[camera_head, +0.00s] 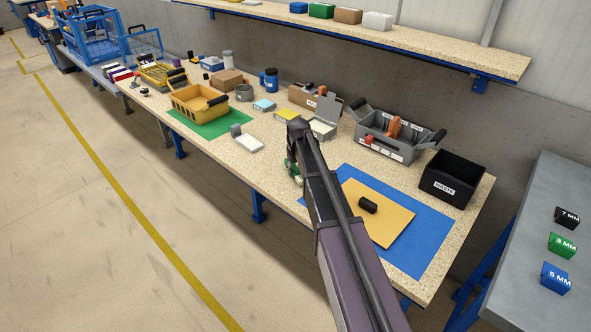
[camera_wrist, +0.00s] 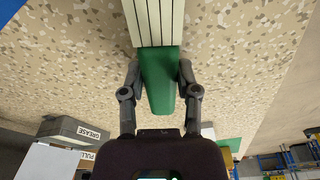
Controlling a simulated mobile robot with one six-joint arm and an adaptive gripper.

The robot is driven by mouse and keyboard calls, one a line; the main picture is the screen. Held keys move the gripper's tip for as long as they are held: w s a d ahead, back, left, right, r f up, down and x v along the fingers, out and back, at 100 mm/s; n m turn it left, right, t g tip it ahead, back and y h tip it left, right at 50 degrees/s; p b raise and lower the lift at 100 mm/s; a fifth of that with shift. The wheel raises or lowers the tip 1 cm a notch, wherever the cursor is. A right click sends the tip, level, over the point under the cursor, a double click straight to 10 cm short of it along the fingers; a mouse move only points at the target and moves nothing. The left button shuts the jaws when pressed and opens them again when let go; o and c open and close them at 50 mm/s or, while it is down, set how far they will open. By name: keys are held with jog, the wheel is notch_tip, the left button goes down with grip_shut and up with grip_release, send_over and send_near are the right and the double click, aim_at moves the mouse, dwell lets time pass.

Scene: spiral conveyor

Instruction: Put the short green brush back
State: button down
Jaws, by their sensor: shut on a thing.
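The short green brush (camera_wrist: 160,82) is between the two fingers of my gripper (camera_wrist: 160,85) in the wrist view. Its green body is gripped from both sides, and a cream, dark-lined part, apparently the bristles, runs to the top edge of the picture. In the head view my gripper (camera_head: 293,172) is at the front edge of the speckled workbench, left of the blue mat. It is mostly hidden behind my arm, and only a bit of green shows there. I cannot tell whether the brush touches the bench.
A grey tote (camera_head: 372,150) with tools and a black WASTE bin (camera_head: 440,190) stand at the back right. A yellow board with a black object lies on the blue mat (camera_head: 428,232). A yellow tote (camera_head: 192,112) stands on a green mat. A white box (camera_head: 247,145) lies left of my arm.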

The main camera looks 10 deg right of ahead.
jog(key=shift+f+b, duration=0.3)
jog(key=shift+f, duration=0.05)
jog(key=shift+c, duration=1.3)
grip_release()
jog(key=shift+r, duration=0.2)
